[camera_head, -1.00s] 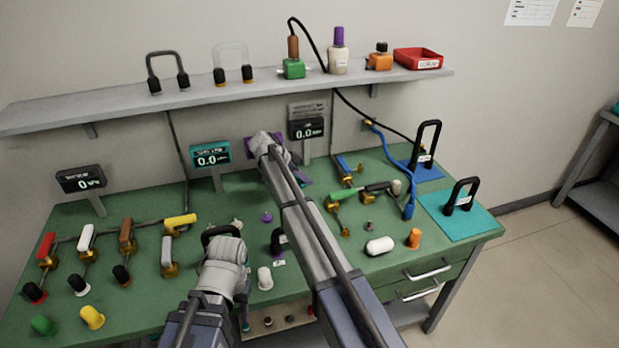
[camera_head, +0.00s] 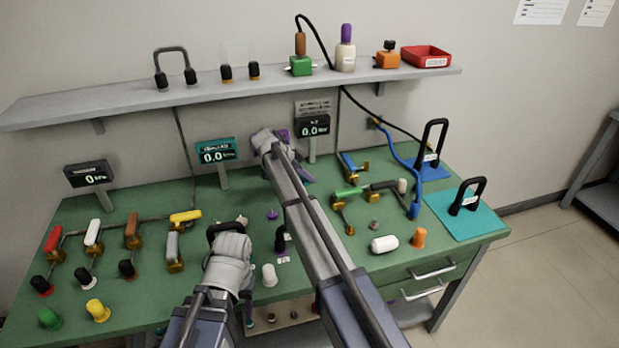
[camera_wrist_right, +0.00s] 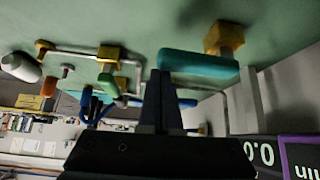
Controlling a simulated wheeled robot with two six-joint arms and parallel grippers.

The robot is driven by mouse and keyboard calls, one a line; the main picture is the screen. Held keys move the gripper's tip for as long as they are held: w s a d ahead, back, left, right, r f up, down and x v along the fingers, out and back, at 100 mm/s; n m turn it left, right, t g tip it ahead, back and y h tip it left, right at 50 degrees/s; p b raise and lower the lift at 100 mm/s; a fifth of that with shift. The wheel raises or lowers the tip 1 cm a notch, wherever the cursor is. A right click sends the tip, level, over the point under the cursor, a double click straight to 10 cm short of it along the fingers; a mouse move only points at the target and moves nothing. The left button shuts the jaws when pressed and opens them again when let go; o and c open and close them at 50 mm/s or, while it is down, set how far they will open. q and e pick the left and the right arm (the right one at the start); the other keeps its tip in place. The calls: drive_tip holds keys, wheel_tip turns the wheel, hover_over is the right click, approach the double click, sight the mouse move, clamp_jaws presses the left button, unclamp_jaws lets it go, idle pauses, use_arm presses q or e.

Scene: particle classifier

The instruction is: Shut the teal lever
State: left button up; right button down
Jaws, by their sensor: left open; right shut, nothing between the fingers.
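The teal lever (camera_wrist_right: 200,65) shows in the right wrist view, its long handle running to a brass valve body (camera_wrist_right: 224,38). My right gripper (camera_wrist_right: 161,75) is shut and empty, its fingertips at the left end of the teal handle; I cannot tell whether they touch it. In the head view, my right arm reaches to the back of the green bench, and its wrist (camera_head: 272,143) hides the teal lever and the fingers. My left gripper (camera_head: 226,232) is open over the bench's front middle, its fingers mostly hidden by its own wrist.
Red (camera_head: 54,238), white (camera_head: 93,232), brown (camera_head: 132,230), yellow (camera_head: 186,216) and grey (camera_head: 173,247) levers stand at the left. A green-handled lever (camera_head: 347,193) is right of my right arm. A purple-framed display (camera_wrist_right: 298,157) is close to my right gripper. A shelf (camera_head: 220,92) runs above.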

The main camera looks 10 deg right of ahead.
drive_tip(key=d, duration=0.4)
drive_tip(key=shift+d, duration=0.15)
drive_tip(key=p+v, duration=0.2)
drive_tip(key=v, duration=0.1)
drive_tip(key=p+v, duration=0.6)
drive_tip(key=v, duration=0.1)
drive_tip(key=shift+w+r, duration=0.1)
drive_tip(key=shift+w, duration=0.25)
drive_tip(key=s+a+f+n+y, duration=0.1)
drive_tip(key=s+f+n+y, duration=0.3)
drive_tip(key=s, duration=0.7)
drive_tip(key=s+a+r+n+y, duration=0.1)
drive_tip(key=s+n, duration=0.6)
drive_tip(key=s, duration=0.5)
drive_tip(key=s+a+f+n+y, duration=0.1)
drive_tip(key=s+f+n+y, duration=0.3)
drive_tip(key=s, duration=0.7)
drive_tip(key=s+a+r+n+h, duration=0.1)
drive_tip(key=s+a+n, duration=0.1)
drive_tip(key=a, duration=0.3)
drive_tip(key=s+a+r+n+g+h, duration=0.1)
drive_tip(key=s+a+n, duration=0.2)
drive_tip(key=a, duration=0.2)
drive_tip(key=shift+a+h, duration=0.3)
drive_tip(key=shift+a, duration=0.05)
